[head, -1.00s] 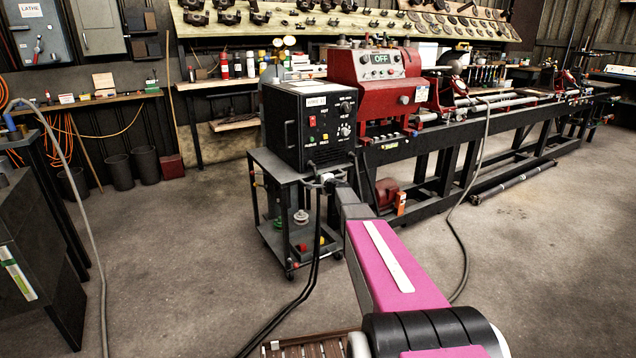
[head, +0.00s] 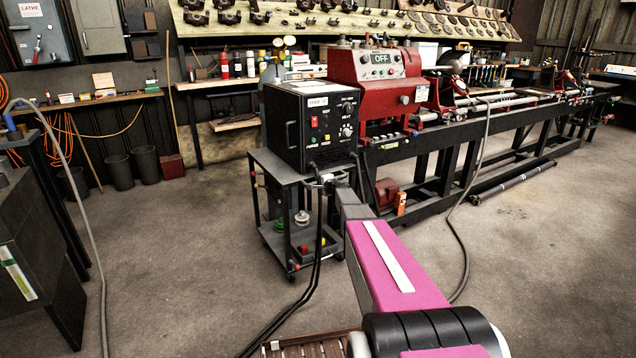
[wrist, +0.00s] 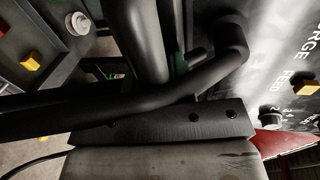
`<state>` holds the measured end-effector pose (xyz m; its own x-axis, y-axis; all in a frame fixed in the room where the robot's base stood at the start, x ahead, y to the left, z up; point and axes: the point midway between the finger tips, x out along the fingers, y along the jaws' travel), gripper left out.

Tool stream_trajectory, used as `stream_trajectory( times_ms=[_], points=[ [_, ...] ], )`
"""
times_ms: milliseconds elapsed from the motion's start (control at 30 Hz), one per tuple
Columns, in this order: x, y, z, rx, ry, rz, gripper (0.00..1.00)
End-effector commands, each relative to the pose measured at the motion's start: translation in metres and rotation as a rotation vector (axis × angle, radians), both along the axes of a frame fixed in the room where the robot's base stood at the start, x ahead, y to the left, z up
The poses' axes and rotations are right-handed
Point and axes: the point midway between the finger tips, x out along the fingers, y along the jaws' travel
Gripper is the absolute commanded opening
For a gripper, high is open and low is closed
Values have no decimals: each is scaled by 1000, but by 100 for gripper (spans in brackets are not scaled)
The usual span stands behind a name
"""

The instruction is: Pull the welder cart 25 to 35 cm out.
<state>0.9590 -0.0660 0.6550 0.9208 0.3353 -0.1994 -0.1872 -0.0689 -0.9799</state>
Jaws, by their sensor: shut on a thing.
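The welder cart (head: 283,165) is a grey wheeled frame with a black welder box (head: 300,125) on top, standing on the floor in front of the lathe in the head view. My gripper (head: 335,185) is at the cart's near right side, just below the welder's front panel. The fingertips are hard to make out. The welder's panel (wrist: 285,65) fills the right of the wrist view, and the cart's shelf shows at the left.
The red lathe (head: 380,85) and its long black bench stand behind and right of the cart. Black cables (head: 290,315) hang from the welder and run across the floor. A dark cabinet (head: 35,250) stands at the left. The floor between cabinet and cart is mostly clear.

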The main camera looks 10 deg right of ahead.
Motion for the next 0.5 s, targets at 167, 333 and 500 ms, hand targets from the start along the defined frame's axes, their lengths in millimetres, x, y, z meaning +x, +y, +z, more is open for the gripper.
stream_trajectory(
  times_ms=[167,333,500],
  points=[
    [-48,-15,0,-1,4,-3,0],
    [-92,-30,1,-1,4,-5,0],
    [-136,-46,0,-3,4,-5,0]
  ],
)
